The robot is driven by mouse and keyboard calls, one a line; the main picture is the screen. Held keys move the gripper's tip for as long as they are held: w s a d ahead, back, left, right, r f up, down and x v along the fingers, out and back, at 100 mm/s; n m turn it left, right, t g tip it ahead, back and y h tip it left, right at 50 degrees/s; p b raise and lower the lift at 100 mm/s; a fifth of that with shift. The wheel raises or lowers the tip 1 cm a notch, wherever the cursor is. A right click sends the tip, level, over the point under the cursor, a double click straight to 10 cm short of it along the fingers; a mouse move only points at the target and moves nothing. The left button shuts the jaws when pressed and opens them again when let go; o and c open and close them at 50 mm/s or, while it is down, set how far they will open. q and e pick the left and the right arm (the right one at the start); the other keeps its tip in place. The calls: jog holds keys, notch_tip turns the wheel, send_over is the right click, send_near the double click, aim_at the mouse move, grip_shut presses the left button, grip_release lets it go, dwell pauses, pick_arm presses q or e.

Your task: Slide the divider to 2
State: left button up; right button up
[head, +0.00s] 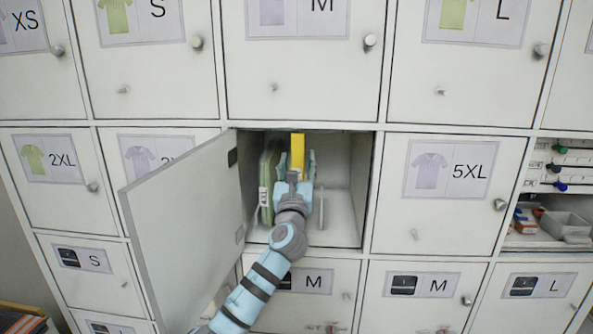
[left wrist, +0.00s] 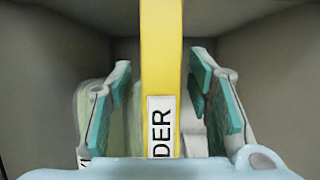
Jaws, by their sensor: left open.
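The yellow divider (head: 297,148) stands upright inside the open locker compartment (head: 346,190). In the left wrist view the divider (left wrist: 160,50) runs down the middle, with a white label (left wrist: 161,125) of which "DER" can be read. My left gripper (head: 298,162) reaches into the compartment. Its open fingers lie on either side of the divider, with a visible gap on each side in the left wrist view (left wrist: 160,88). No mark reading 2 shows inside. My gripper and arm hide part of the compartment floor. My right gripper is not in view.
A pale green item (head: 267,180) stands against the compartment's left side. The open door (head: 185,225) swings out at the left. Space right of the divider looks mostly clear. Closed lockers surround it, including 5XL (head: 436,190). An open bay (head: 548,190) at right holds small items.

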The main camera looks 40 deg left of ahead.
pick_arm(q)
jog(key=v, duration=1.2)
jog(key=shift+a+r, duration=0.15)
